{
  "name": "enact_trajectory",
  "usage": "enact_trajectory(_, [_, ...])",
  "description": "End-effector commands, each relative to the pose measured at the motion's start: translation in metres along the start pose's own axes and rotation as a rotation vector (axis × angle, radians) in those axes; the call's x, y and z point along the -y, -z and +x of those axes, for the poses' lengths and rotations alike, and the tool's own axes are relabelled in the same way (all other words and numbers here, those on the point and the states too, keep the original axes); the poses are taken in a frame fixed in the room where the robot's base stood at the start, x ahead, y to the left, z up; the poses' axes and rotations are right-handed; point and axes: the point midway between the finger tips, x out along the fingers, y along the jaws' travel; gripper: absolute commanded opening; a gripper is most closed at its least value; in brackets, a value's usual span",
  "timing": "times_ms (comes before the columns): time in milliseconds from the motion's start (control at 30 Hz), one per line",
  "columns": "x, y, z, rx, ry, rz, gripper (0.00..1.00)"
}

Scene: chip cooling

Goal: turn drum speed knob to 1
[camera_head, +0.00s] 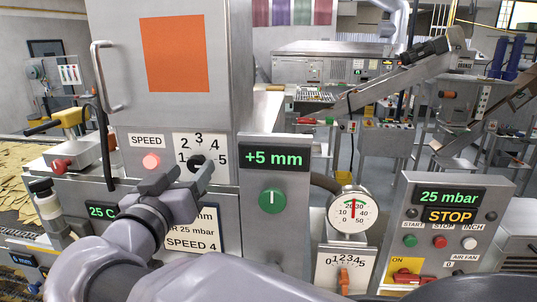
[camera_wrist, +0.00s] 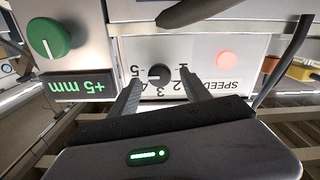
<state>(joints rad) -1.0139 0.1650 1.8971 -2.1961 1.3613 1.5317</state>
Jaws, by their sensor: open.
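The black drum speed knob (camera_head: 196,161) sits on a white dial plate (camera_head: 199,141) numbered 1 to 5, beside a SPEED label (camera_head: 147,141). In the head view 1 is at the left and 5 at the right. My gripper (camera_head: 187,175) is open in front of the knob, and its fingers partly cover the lower dial. In the wrist view the panel appears upside down, with the knob (camera_wrist: 158,74) between and beyond my open fingertips (camera_wrist: 161,86). I see no grip on the knob. I cannot tell which number its pointer faces.
A lit pink button (camera_head: 151,161) is left of the dial. A green knob (camera_head: 272,200) under a +5 mm display (camera_head: 274,159) is on the panel to the right. A card (camera_head: 192,242) below reads SPEED 4. A gauge (camera_head: 352,212) and a STOP panel (camera_head: 450,216) stand farther right.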

Motion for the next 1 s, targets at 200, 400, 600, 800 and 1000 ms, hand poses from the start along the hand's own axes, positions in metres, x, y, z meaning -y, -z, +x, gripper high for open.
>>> enact_trajectory(200, [-0.001,0.001,0.028,0.001,-0.001,0.001,0.56])
enact_trajectory(400, [0.000,0.000,0.033,0.000,0.000,0.000,0.56])
enact_trajectory(600, [0.000,0.000,0.032,0.000,0.000,0.000,0.38])
enact_trajectory(800, [0.000,0.000,0.032,0.000,0.000,0.000,0.00])
enact_trajectory(1000, [0.000,-0.001,0.032,0.000,0.000,-0.009,0.00])
